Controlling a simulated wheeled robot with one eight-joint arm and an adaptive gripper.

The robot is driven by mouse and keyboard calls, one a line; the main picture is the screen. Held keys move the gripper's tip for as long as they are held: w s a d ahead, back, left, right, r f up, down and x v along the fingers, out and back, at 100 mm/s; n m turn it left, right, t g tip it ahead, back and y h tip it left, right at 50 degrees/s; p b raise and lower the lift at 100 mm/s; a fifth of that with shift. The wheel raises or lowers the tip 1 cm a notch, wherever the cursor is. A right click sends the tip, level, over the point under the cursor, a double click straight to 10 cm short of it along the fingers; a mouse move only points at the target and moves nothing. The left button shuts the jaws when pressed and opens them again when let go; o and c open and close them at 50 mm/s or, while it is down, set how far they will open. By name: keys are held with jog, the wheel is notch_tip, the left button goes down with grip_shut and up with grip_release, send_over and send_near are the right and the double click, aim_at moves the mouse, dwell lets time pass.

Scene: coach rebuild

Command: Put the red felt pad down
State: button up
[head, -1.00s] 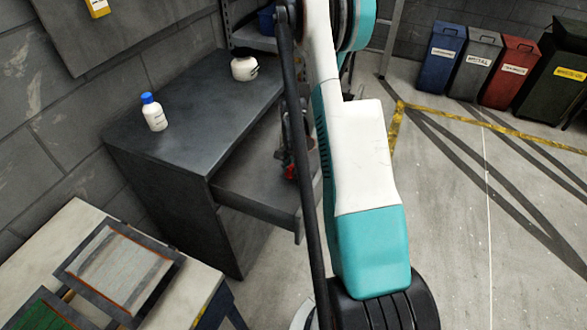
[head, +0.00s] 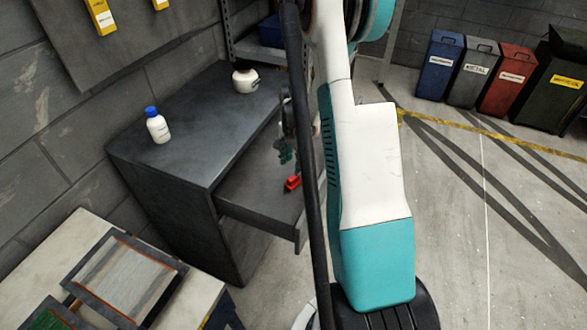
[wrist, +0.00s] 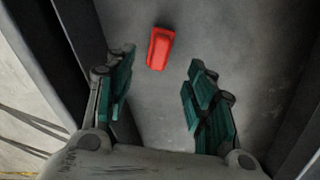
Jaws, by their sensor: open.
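The red felt pad (head: 292,183) lies on the bottom of the open drawer (head: 262,205) of the dark grey desk. In the wrist view the pad (wrist: 160,48) lies on the grey drawer floor, beyond my fingertips and between their lines. My gripper (wrist: 160,75) is open and empty, its two teal fingers spread wide apart, with nothing between them. In the head view my gripper (head: 287,152) shows only in part above the pad, since my arm hides much of it.
A white bottle with a blue cap (head: 157,126) and a round white jar (head: 245,80) stand on the desk top (head: 205,120). A pale table with framed screens (head: 125,278) is at the lower left. Drawer walls (wrist: 75,40) flank my gripper.

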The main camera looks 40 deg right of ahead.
jog(key=shift+r+p, duration=0.3)
jog(key=shift+r, duration=1.25)
